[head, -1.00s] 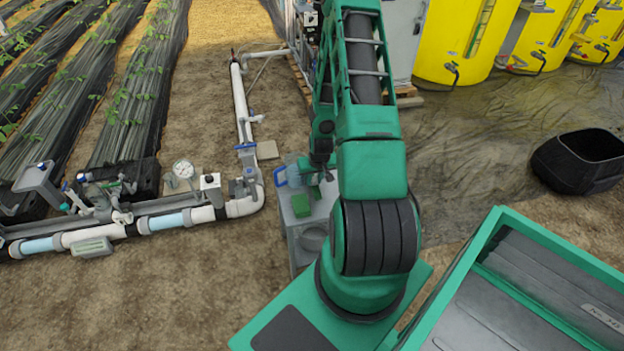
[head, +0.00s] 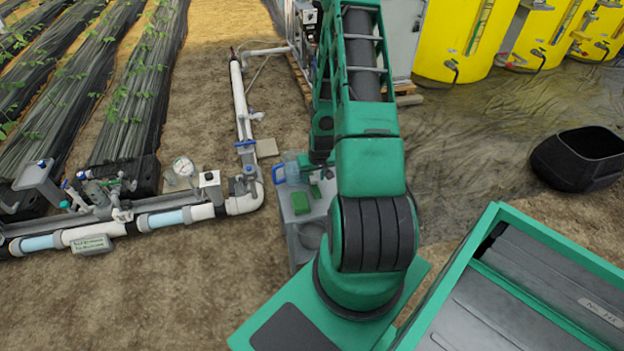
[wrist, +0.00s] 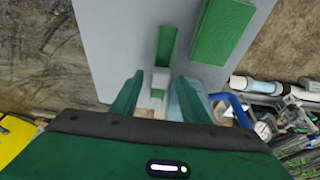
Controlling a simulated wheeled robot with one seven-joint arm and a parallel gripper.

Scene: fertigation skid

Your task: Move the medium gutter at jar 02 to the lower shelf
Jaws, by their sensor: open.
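In the wrist view a narrow green channel-shaped piece (wrist: 167,45) lies on a grey bench top (wrist: 115,40). It may be the medium gutter; no jar number is readable. A small white block (wrist: 160,78) is at its near end. My gripper (wrist: 160,82) is open above the bench, its two green fingers on either side of the white block, with no grip visible. A wider green slab (wrist: 224,30) lies to the right. No lower shelf can be made out.
A blue-handled jug (head: 285,170) stands at the bench's far end. White pipework (head: 242,110) with valves and a gauge (head: 183,167) runs left of the bench. A black tub (head: 580,160) and yellow tanks (head: 465,40) are at right. Bare soil lies in front left.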

